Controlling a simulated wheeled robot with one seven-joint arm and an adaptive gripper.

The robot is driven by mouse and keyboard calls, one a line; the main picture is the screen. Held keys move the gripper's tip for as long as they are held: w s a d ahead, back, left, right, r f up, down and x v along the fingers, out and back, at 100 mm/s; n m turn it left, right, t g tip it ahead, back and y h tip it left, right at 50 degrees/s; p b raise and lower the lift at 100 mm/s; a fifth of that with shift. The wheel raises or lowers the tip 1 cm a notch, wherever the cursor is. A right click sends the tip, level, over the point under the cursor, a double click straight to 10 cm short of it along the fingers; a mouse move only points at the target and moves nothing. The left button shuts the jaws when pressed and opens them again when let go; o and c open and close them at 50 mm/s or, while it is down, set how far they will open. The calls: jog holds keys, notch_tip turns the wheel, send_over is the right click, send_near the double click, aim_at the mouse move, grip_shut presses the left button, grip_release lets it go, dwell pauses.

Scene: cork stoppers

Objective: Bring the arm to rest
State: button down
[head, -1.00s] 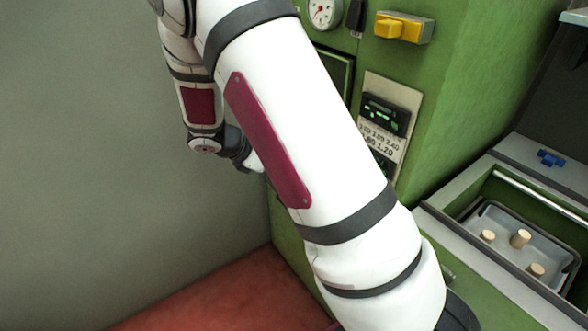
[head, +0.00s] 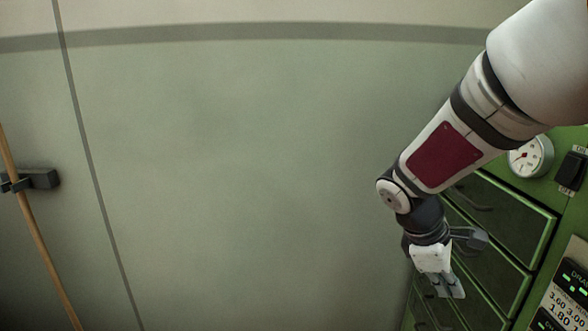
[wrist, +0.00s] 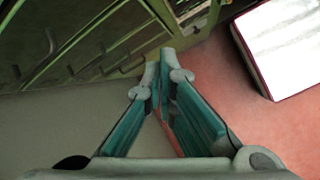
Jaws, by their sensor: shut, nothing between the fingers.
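My gripper (head: 450,290) hangs at the end of my white arm at the right of the head view, in front of the green cabinet's drawers (head: 500,215). In the wrist view my gripper (wrist: 165,60) shows its teal-lined fingers meeting at the tips, with nothing between them. It points down toward the red floor (wrist: 215,75). No cork stoppers show in the current views.
The green cabinet carries a round gauge (head: 531,156) and a display panel (head: 565,295). A grey-green wall (head: 240,170) fills the middle. A wooden pole (head: 35,220) stands in a wall holder (head: 38,180) at the left. A white-topped box (wrist: 285,45) shows on the floor.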

jog(key=s+a+r+m+t+y+p, duration=0.1)
jog(key=s+a+r+m+y, duration=0.1)
jog(key=s, duration=0.5)
jog(key=s+a+r+m+t+y+p, duration=0.1)
jog(key=s+a+r+m+y+p, duration=0.1)
jog(key=s+a+r+m, duration=0.2)
jog(key=s+a+r+m+t+y+p, duration=0.2)
jog(key=s+r+m, duration=0.3)
jog(key=s+r, duration=0.3)
jog(key=shift+s+a+r+m, duration=0.3)
jog(key=shift+s+a, duration=0.5)
jog(key=shift+s, duration=0.75)
jog(key=c, duration=2.4)
grip_release()
